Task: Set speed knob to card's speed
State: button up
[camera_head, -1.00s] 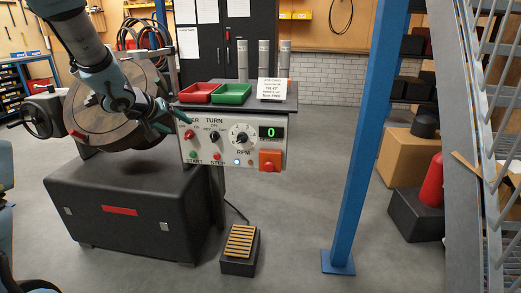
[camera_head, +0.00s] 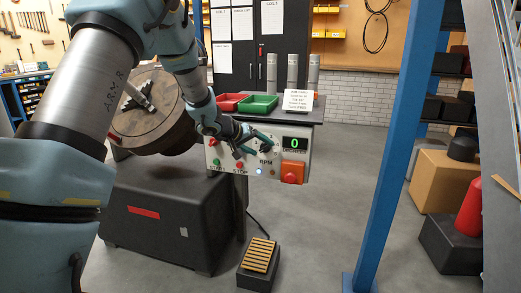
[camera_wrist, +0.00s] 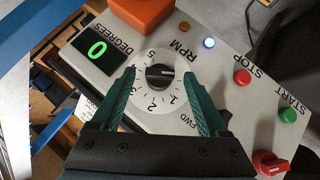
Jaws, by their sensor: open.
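The speed knob (camera_wrist: 159,77) is black on a round white dial with numbers, beside the RPM label in the wrist view. The direction of its pointer is hard to tell. My gripper (camera_wrist: 158,83) is open, its two green fingers on either side of the knob; I cannot tell whether they touch it. In the head view my gripper (camera_head: 258,147) is in front of the control panel (camera_head: 228,160) and partly hides the knob. The white card (camera_head: 298,100) stands on the shelf above the panel; its print is too small to read surely.
The green display (camera_wrist: 97,49) reads 0. An orange box (camera_wrist: 142,12), a lit blue lamp (camera_wrist: 209,42), a red stop button (camera_wrist: 242,76), a green start button (camera_wrist: 288,115) and a red knob (camera_wrist: 270,164) are nearby. Red and green trays (camera_head: 259,106) sit above.

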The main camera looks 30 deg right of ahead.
jog(key=shift+w+d+f, duration=0.1)
jog(key=shift+d+f, duration=0.1)
jog(key=shift+d, duration=0.1)
jog(key=shift+c, duration=0.3)
grip_shut()
